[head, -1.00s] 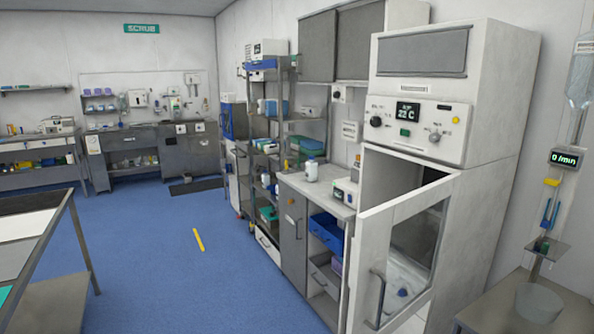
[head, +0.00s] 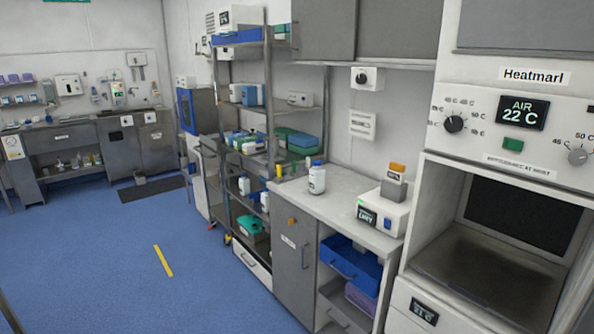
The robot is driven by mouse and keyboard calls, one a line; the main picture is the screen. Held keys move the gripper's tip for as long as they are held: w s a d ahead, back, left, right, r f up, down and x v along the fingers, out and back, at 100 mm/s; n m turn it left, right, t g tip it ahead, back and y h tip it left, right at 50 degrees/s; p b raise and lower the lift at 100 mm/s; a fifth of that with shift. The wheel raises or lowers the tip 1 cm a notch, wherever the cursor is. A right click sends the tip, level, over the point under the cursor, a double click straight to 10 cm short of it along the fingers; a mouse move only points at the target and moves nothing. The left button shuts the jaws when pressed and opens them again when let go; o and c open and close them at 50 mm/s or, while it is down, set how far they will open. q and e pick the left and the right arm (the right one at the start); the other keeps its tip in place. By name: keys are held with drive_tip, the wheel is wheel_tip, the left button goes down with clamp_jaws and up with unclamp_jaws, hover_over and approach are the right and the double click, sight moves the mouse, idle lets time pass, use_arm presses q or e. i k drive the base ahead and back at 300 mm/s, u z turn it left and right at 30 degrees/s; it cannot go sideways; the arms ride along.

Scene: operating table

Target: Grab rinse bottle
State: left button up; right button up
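A white bottle with a blue cap (head: 317,178), which looks like the rinse bottle, stands upright on the grey counter (head: 345,190) in the head view. It stands left of a small white device with a display. Its label is too small to read. Neither of my grippers shows in the view.
A white warming cabinet (head: 500,150) with an empty-looking compartment stands at the right. A metal shelf rack (head: 268,110) with several boxes stands left of the counter. A blue bin (head: 350,262) sits below the counter. Blue floor (head: 110,250) is clear at the left, with a yellow strip (head: 163,261).

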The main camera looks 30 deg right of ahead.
sight(317, 174)
drive_tip(key=i, duration=1.1)
drive_tip(key=z, duration=1.25)
drive_tip(key=i, duration=1.65)
